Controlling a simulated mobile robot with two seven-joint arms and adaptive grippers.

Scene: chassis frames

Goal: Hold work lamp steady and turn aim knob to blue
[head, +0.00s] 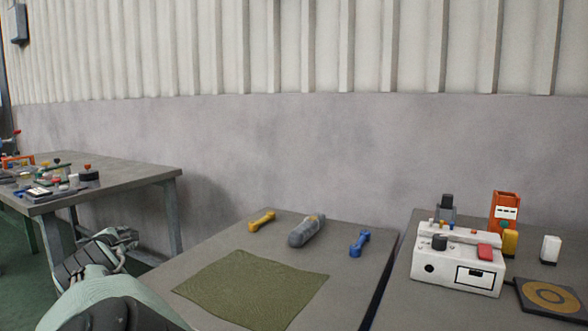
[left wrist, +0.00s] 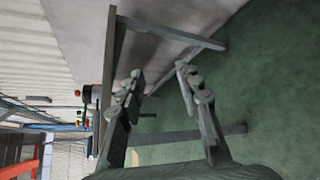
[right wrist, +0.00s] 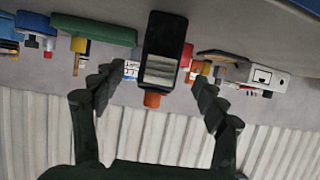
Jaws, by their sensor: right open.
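A dark grey rounded body (head: 306,232) with a yellowish patch on its far end lies on the middle table and may be the work lamp. A yellow bar-shaped piece (head: 262,221) lies to its left and a blue one (head: 359,243) to its right. I cannot make out an aim knob for certain. My left gripper (head: 118,243) is at the lower left in the head view, well away from the grey body. In the left wrist view its fingers (left wrist: 159,73) are apart and empty above green floor. My right gripper (right wrist: 155,72) shows only in the right wrist view, open.
An olive mat (head: 250,288) covers the front of the middle table. The right table holds a white box (head: 455,266) with a black knob and red button, an orange holder (head: 505,212) and a dark ring-marked pad (head: 551,297). A cluttered table (head: 130,170) stands left.

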